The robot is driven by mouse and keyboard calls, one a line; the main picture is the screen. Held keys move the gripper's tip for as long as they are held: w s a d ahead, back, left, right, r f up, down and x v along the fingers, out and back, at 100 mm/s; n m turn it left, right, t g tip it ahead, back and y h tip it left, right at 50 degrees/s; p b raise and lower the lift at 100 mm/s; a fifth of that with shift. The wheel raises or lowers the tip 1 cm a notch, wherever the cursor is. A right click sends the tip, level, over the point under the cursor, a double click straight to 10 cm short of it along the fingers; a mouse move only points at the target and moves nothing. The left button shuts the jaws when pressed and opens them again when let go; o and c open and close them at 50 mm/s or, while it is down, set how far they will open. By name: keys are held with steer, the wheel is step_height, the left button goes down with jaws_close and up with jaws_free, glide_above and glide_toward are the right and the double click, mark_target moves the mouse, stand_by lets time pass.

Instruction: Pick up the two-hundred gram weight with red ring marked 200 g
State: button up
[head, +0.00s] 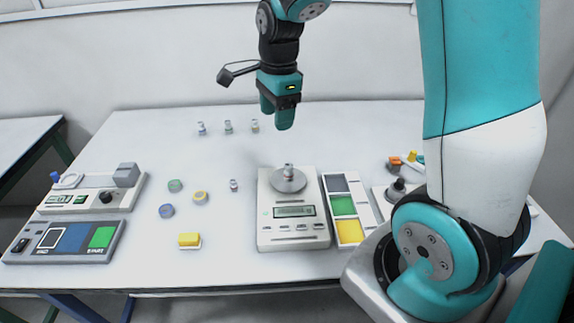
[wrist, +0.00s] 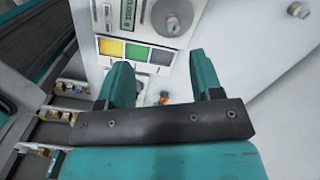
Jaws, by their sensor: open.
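A small metal weight (head: 288,170) stands on the round pan of the scale (head: 293,240); it also shows on the pan in the wrist view (wrist: 172,23). Another small weight (head: 234,185) stands on the table left of the scale. Three more, the left (head: 201,128), middle (head: 228,126) and right (head: 255,125), stand in a row at the back. Ring colours and marks are too small to read, so I cannot tell which is the 200 g one. My gripper (head: 277,112) is open and empty above the table behind the scale; its fingers also show in the wrist view (wrist: 160,76).
A tray with grey, green and yellow fields (head: 334,177) adjoins the scale on the right. Several coloured discs and a yellow block (head: 189,240) lie to the left. Two control panels (head: 65,243) stand at the far left. Small orange parts (head: 394,163) lie right of the tray.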

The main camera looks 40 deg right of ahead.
steer(key=w+d+f+m, duration=0.2)
steer(key=d+m, duration=0.3)
steer(key=p, duration=0.2)
glide_above(289, 165)
steer(key=shift+h, duration=0.3)
step_height(289, 165, down, 11)
steer(key=shift+w+a+r, duration=0.1)
steer(key=shift+w+r, duration=0.05)
steer(key=shift+r, duration=0.05)
steer(key=shift+f+p, duration=1)
steer(key=shift+f, duration=1.95)
jaws_close()
